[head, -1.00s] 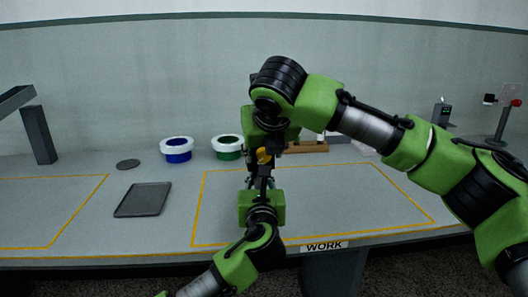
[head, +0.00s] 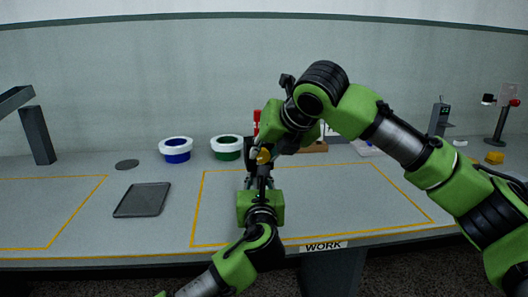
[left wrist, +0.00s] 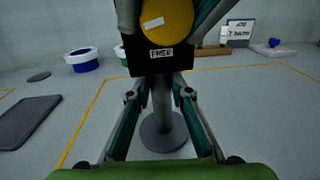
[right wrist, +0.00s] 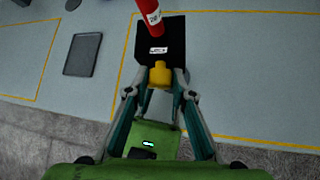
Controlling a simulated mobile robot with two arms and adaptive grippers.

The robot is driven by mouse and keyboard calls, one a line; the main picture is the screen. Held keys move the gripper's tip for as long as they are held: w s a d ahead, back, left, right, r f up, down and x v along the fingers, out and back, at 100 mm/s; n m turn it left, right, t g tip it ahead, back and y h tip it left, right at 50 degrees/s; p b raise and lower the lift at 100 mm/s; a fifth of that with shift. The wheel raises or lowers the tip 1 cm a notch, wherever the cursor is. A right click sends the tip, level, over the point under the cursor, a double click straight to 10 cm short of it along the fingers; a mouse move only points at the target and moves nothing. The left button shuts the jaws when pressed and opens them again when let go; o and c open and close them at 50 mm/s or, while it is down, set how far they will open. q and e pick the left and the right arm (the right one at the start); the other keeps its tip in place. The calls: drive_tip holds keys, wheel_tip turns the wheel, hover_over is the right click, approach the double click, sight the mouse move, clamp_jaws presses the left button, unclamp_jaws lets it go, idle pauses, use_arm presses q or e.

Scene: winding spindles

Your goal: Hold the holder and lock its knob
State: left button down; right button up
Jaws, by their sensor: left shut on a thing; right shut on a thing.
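The holder has a black block (left wrist: 158,61) labelled FREE on a grey post (left wrist: 160,102) with a round base (left wrist: 163,131). Its yellow knob (left wrist: 167,22), with a pale mark, faces the left wrist camera and also shows in the head view (head: 263,157). A red spindle (right wrist: 147,20) rises from the block in the right wrist view. My left gripper (left wrist: 161,88) is shut on the post below the block. My right gripper (right wrist: 161,88) is shut on the knob, a finger on each side. In the head view, the right wrist hides much of the holder.
A dark tray (head: 143,200) lies left of the yellow-lined work area. Blue (head: 177,150) and green (head: 227,147) spools stand at the back. A wooden rack (head: 317,147) is behind my right arm. A yellow block (head: 495,157) sits far right.

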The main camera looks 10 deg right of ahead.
use_arm(q)
drive_tip(key=shift+f, duration=0.35)
use_arm(e)
drive_tip(key=y, duration=0.1)
drive_tip(key=m+y, duration=0.2)
drive_tip(key=shift+d+f+y, duration=0.2)
drive_tip(key=shift+f+y, duration=0.05)
drive_tip(key=shift+y, duration=0.15)
drive_tip(key=m+y, duration=0.1)
drive_tip(key=y, duration=0.1)
drive_tip(key=shift+d+f+m+t+y, duration=0.15)
drive_tip(key=shift+m+t+y, duration=0.15)
drive_tip(key=shift+m, duration=0.1)
drive_tip(key=m+t+y, duration=0.1)
drive_tip(key=m+y, duration=0.1)
drive_tip(key=y, duration=0.1)
drive_tip(key=shift+f, duration=0.2)
use_arm(q)
drive_tip(key=shift+d, duration=0.1)
use_arm(e)
drive_tip(key=shift+s+m+t+y, duration=0.1)
drive_tip(key=shift+m+t+y, duration=0.75)
drive_tip(key=shift+m, duration=0.35)
drive_tip(key=o, duration=1.1)
drive_tip(key=shift+d+f, duration=0.1)
